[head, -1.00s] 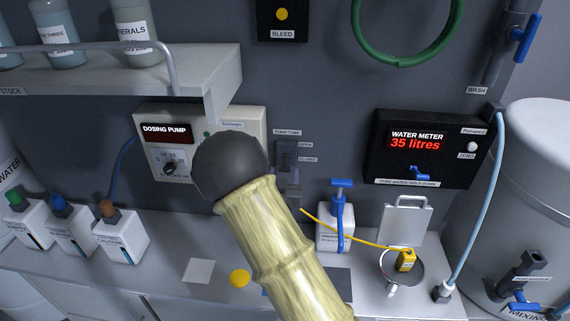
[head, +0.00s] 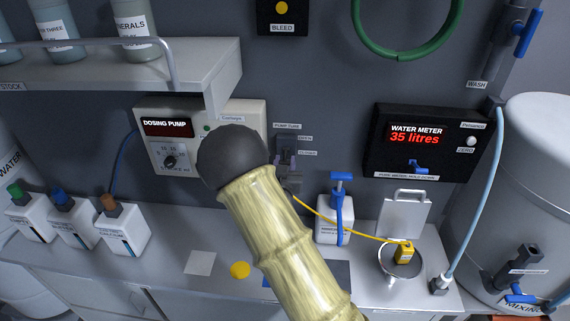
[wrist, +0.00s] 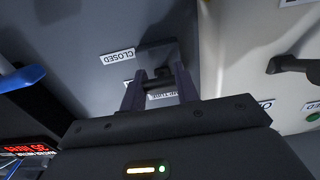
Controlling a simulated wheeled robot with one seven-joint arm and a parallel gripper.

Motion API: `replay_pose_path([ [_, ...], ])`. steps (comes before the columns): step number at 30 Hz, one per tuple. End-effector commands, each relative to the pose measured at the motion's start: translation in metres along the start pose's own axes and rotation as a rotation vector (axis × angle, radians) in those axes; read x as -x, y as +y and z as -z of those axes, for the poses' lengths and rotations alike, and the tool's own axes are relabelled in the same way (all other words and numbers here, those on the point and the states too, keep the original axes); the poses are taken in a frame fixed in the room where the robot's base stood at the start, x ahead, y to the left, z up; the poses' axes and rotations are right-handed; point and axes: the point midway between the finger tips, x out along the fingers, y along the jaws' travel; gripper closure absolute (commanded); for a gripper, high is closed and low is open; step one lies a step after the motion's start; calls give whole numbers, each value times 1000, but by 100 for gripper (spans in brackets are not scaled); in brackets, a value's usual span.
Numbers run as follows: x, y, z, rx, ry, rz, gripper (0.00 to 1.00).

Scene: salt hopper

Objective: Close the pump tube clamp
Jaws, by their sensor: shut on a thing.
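The pump tube clamp (head: 286,144) is a small dark block on the grey wall, under a PUMP TUBE label and beside the OPEN and CLOSED labels. My gripper (head: 291,177) is just below it, largely hidden behind my own arm. In the wrist view, the fingers of my gripper (wrist: 161,86) are shut on the dark lever of the clamp (wrist: 158,56). I cannot tell the lever's exact setting.
The dosing pump (head: 168,128) is left of the clamp, and the water meter (head: 420,145) is to its right. A shelf (head: 200,72) juts out at upper left.

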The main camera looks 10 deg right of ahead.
Motion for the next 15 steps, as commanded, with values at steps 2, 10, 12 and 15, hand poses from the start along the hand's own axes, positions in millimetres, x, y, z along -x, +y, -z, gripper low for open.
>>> replay_pose_path([
  [2,0,0,-4,-1,12,1,92],
  [10,-1,0,-9,-2,68,1,92],
  [12,-1,0,-10,-2,84,1,92],
  [15,-2,0,-10,-1,106,1,92],
])
